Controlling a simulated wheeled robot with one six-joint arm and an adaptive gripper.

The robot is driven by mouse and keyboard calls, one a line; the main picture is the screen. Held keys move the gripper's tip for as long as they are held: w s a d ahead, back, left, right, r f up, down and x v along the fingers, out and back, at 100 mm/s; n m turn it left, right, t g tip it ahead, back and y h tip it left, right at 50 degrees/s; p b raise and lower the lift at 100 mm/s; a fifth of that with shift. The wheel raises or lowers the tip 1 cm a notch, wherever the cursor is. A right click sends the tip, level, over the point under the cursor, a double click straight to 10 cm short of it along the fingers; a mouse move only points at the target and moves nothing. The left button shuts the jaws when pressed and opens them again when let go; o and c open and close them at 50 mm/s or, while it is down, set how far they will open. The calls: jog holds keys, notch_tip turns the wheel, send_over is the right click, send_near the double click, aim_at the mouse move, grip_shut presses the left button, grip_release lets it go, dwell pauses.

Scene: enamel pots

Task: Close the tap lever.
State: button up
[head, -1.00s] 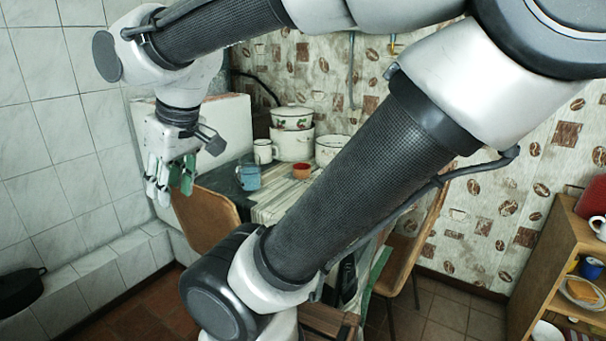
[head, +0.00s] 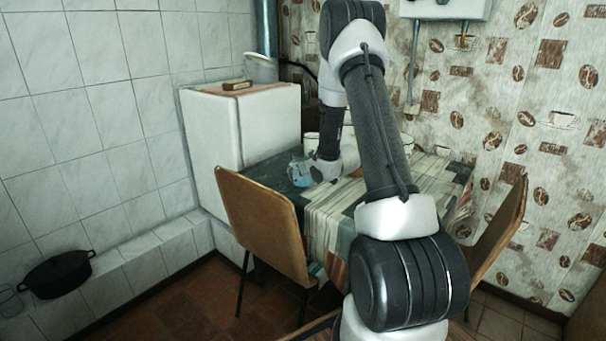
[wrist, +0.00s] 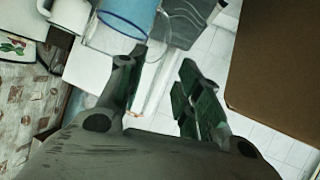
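My gripper (wrist: 165,62) is open in the wrist view, with its two dark green-padded fingers apart and nothing between them. In the head view my arm reaches over the table, and its fingers are hidden behind my wrist. A small yellow fitting (head: 463,40) shows on the pipes under the white wall box (head: 445,8), high at the back and well apart from my wrist. It may be the tap; its lever is too small to make out. No tap lever shows clearly in the wrist view.
Chairs (head: 262,215) flank the table.

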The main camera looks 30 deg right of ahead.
aim_at(290, 174)
jog(key=shift+t+y, duration=0.3)
jog(key=shift+t, duration=0.1)
jog(key=w+f, duration=0.4)
jog(key=w, duration=0.1)
jog(key=w+f, duration=0.2)
jog(key=shift+w+a+f, duration=0.2)
jog(key=shift+w+a, duration=0.15)
jog(key=shift+w, duration=0.05)
grip_shut()
jog(key=shift+r, duration=0.15)
